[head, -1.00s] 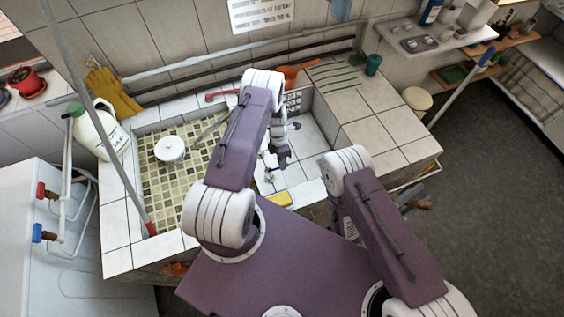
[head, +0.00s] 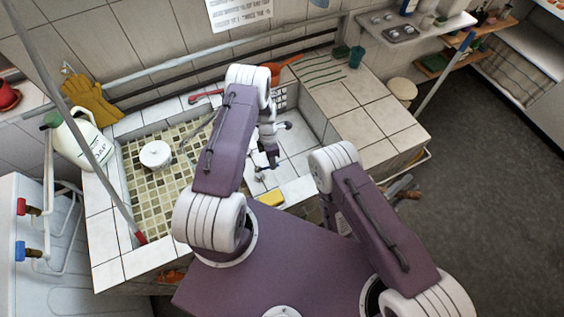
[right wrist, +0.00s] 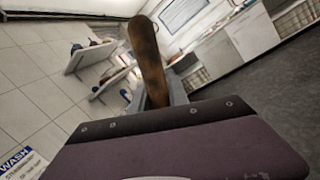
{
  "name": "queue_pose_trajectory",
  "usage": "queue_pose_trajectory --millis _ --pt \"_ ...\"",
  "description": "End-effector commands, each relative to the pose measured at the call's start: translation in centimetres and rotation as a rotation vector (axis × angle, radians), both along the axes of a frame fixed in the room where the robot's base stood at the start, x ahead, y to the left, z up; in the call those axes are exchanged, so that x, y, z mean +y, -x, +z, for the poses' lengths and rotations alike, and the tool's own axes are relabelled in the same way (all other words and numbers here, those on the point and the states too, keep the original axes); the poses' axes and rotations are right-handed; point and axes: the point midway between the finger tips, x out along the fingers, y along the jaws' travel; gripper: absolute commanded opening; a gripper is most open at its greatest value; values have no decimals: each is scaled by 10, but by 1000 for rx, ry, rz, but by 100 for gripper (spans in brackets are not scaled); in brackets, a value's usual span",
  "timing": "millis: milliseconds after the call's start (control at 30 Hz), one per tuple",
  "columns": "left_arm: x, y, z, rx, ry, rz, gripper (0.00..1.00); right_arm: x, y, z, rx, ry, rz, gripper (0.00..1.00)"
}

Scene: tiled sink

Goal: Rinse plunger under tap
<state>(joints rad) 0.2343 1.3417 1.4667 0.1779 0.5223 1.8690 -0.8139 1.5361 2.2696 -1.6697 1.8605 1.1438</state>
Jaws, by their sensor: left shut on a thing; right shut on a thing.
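My right gripper (head: 396,187) is low at the right front of the tiled sink, outside it. It is shut on a brown wooden handle (right wrist: 148,55), which stands up from the jaws in the right wrist view; its end also shows in the head view (head: 412,195). I see no cup of a plunger on it. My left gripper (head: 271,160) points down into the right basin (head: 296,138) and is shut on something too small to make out. A grey curved pipe (head: 197,136), perhaps the tap, is partly hidden behind my left arm.
A white round pot (head: 155,155) stands in the mosaic basin (head: 140,198). A yellow sponge (head: 270,198) lies on the front rim. A white jug (head: 80,140) and yellow gloves (head: 90,98) are at left. The tiled counter (head: 352,100) right of the basin is mostly clear.

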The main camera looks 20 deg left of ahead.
Motion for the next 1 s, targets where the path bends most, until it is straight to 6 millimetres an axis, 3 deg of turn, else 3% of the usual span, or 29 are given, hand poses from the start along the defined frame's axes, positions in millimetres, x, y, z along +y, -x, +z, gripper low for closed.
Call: queue_pose_trajectory --millis 67,367,400,467,767,867,1000 --pt "1 -2 -5 -13 -6 -79 0 0 0 -14 -2 0 1 0" --pt "-2 2 0 -9 -3 -132 0 0 0 -12 -2 0 1 0" --pt "-2 2 0 -9 -4 -132 15 0 0 -12 -2 0 1 0" --pt "-2 2 0 -9 -3 -132 32 0 0 -12 -1 -1 0 0" --pt "-2 3 0 -7 -2 -130 34 0 0 -12 -2 0 1 0" --pt "-1 1 10 -8 -3 -130 34 0 0 -4 -1 -1 0 0" --pt "2 -5 46 -10 -4 -129 34 0 0 18 -1 -1 0 0"
